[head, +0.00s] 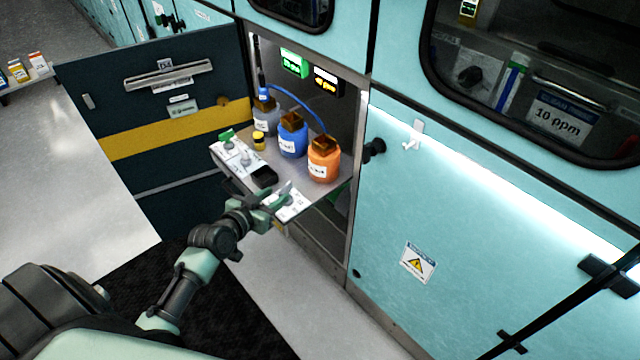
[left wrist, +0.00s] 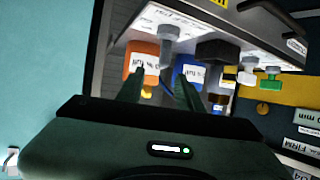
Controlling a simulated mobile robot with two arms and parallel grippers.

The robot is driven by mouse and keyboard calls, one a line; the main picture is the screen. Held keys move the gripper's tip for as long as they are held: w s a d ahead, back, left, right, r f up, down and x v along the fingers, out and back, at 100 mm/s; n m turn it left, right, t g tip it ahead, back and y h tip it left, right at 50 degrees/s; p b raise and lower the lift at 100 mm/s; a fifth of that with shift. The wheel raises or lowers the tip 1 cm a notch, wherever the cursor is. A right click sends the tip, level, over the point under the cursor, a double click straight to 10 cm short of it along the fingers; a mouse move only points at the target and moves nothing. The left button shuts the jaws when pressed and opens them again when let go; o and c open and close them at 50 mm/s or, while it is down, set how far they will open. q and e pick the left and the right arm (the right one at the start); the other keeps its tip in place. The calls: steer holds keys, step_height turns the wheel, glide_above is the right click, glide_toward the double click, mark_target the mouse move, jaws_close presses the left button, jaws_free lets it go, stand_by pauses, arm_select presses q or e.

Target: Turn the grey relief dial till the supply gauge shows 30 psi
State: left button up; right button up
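The grey dial (left wrist: 168,38) stands on the white panel (left wrist: 210,32) along the shelf's front edge; the left wrist view shows this panel upside down. My left gripper (left wrist: 160,72) is open, its two fingers apart and pointing at the grey dial, with the tips just short of it in that picture. I cannot tell whether they touch it. In the head view the gripper (head: 277,196) is at the near right end of the panel and partly covers the dial. My right gripper is out of view.
A black knob (head: 265,177), a pale knob (head: 246,157) and a green knob (head: 227,136) share the panel. Orange (head: 324,160), blue (head: 292,138) and grey (head: 266,118) bottles stand behind. The dark door (head: 165,125) is open at left; a teal cabinet front (head: 470,220) is at right.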

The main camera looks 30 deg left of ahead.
mark_target(285, 188)
arm_select(q)
steer(key=x, duration=0.3)
steer(key=shift+w+a+f, duration=0.25)
steer(key=shift+a, duration=0.05)
steer(key=shift+x, duration=1.2)
steer(key=shift+w+d+f, duration=0.1)
steer(key=shift+w+f, duration=0.1)
steer(key=shift+w, duration=0.3)
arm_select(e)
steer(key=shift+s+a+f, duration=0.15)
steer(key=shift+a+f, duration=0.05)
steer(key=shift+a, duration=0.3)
arm_select(q)
jaws_close()
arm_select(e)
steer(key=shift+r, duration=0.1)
